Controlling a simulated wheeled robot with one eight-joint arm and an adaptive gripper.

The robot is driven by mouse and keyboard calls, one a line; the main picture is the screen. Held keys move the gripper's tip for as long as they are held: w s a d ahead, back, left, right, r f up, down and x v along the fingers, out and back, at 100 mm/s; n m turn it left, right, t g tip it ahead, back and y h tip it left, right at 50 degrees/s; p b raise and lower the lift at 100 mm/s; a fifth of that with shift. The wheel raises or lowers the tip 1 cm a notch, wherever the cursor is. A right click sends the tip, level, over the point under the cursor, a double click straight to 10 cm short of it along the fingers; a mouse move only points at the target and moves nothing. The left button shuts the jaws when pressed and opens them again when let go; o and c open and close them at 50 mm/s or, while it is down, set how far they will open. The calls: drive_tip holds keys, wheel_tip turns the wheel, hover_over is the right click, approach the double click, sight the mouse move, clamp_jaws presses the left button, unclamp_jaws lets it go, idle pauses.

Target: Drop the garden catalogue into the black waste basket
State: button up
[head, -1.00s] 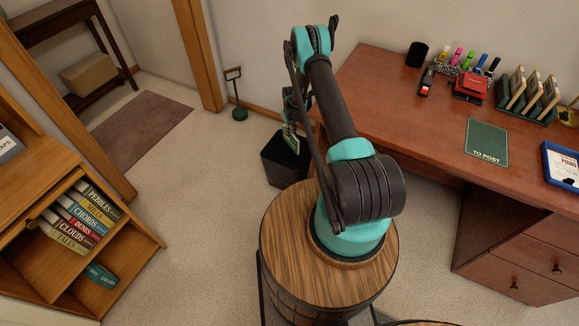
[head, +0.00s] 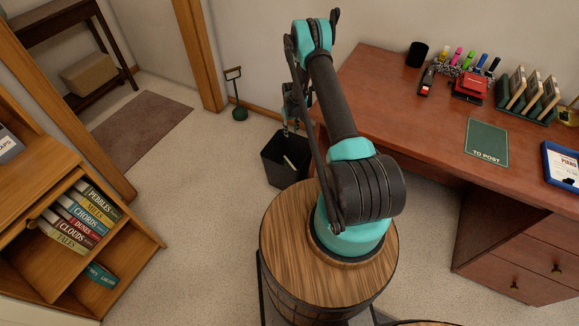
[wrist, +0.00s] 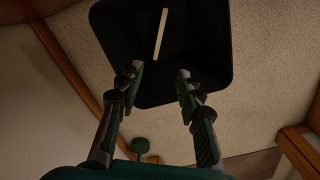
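The black waste basket (head: 275,165) stands on the floor left of the desk. A thin pale edge, which looks like the garden catalogue (head: 289,164), shows inside the basket; in the wrist view the catalogue (wrist: 160,34) is a narrow cream strip within the dark basket (wrist: 120,30). My gripper (head: 291,128) is above the basket, partly hidden by my arm in the head view. In the wrist view my gripper (wrist: 159,75) has its two fingers apart with nothing between them, over the basket's near rim.
The red-brown desk (head: 400,110) is to the right, holding markers, a rack and a green "TO POST" mat (head: 487,140). A wooden bookcase (head: 130,235) stands at left. Carpet between is clear.

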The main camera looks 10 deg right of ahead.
wheel_tip(320, 180, up, 10)
idle(0.4)
idle(0.3)
